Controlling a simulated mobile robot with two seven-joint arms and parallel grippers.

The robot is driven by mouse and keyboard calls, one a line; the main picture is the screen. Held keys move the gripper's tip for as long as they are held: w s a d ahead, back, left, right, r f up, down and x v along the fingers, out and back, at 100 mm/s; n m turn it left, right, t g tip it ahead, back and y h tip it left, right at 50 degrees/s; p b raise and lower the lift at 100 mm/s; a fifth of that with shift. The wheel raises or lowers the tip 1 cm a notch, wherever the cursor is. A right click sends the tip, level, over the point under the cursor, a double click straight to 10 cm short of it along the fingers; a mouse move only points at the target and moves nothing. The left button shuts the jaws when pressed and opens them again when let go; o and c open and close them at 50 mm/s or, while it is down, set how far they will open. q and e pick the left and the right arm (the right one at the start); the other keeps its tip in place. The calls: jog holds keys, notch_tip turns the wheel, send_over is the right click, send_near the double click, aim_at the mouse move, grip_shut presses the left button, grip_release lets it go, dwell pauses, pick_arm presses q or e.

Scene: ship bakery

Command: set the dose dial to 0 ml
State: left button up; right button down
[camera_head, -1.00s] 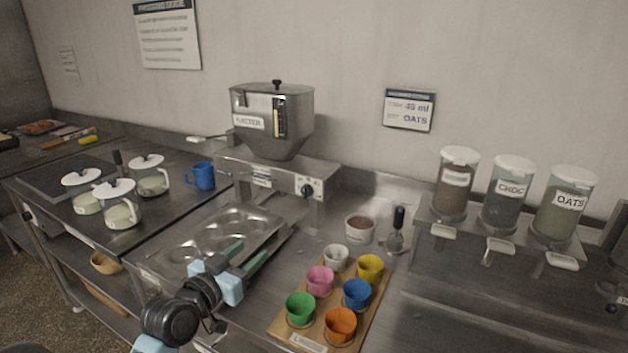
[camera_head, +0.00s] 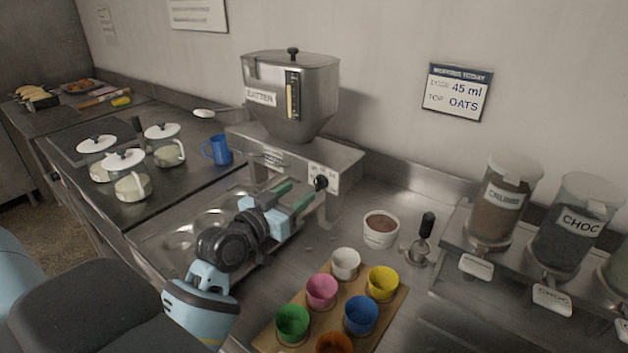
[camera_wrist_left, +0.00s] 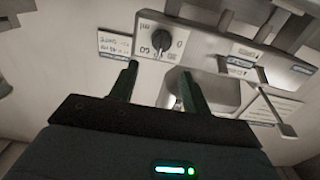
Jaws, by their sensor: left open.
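The dose dial (camera_head: 321,183) is a black knob on the pale scale plate at the front right of the batter dispenser's (camera_head: 292,95) base. In the left wrist view the dial (camera_wrist_left: 161,41) appears upside down, with printed numbers around it; I cannot read its setting for sure. My left gripper (camera_head: 298,194) is open, its green fingers pointing toward the dial and a little short of it. In the left wrist view the gripper (camera_wrist_left: 158,72) has nothing between its fingers, and the dial lies beyond the tips. My right gripper is out of view.
A metal muffin tray (camera_head: 160,250) lies below my left arm. A tub of brown stuff (camera_head: 381,230) and a wooden board (camera_head: 385,318) with several coloured cups stand to the right. A wall sign (camera_head: 458,92) reads 45 ml, OATS. A blue mug (camera_head: 220,150) stands left of the dispenser.

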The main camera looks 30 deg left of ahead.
aim_at(316, 179)
pick_arm(q)
jog(key=shift+w+d, duration=0.2)
jog(key=shift+w, duration=1.55)
jog(key=shift+w+d, duration=0.15)
jog(key=shift+w, duration=1.6)
jog(key=c, duration=1)
